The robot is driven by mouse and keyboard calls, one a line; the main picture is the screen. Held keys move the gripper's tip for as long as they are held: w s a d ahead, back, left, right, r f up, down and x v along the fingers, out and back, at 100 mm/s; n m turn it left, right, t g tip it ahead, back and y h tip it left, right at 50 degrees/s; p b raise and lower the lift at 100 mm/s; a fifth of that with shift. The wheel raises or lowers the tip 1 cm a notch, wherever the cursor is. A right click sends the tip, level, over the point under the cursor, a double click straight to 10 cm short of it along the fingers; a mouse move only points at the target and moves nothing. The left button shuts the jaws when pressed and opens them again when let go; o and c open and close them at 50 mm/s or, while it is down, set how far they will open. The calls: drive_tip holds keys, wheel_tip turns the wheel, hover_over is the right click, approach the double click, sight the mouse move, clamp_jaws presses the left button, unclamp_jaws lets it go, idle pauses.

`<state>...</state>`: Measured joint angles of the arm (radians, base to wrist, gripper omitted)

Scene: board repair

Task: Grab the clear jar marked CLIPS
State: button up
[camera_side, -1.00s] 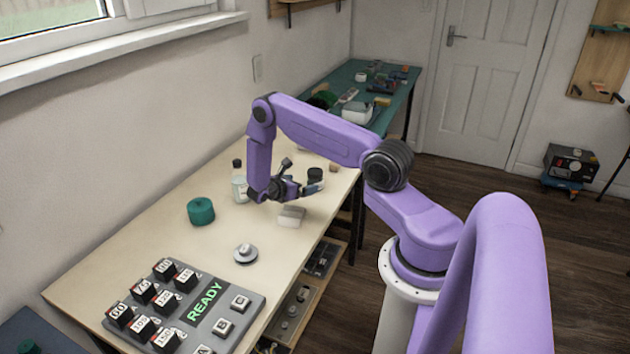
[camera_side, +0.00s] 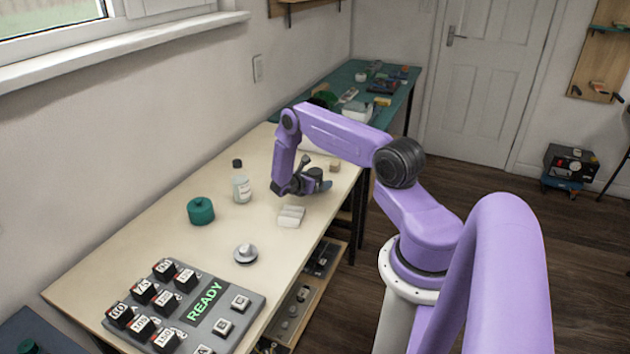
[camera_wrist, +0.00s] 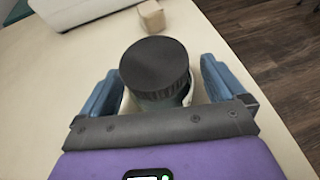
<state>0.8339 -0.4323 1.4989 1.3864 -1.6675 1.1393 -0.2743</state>
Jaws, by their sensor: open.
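In the wrist view a jar with a ribbed black lid (camera_wrist: 157,64) stands upright between the two blue fingers of my gripper (camera_wrist: 159,82). A little of its clear side shows below the lid; no label can be read, so I cannot confirm the CLIPS marking. The fingers are open, one on each side of the jar, with a gap visible at each side. In the side view my gripper (camera_side: 312,186) is low over the far right part of the table and largely hides this jar.
A small tan block (camera_wrist: 152,16) lies beyond the jar. A button panel (camera_side: 185,310) sits at the front.

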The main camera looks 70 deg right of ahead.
drive_tip(key=c, duration=1.1)
drive_tip(key=shift+r, duration=0.1)
drive_tip(key=shift+c, duration=0.2)
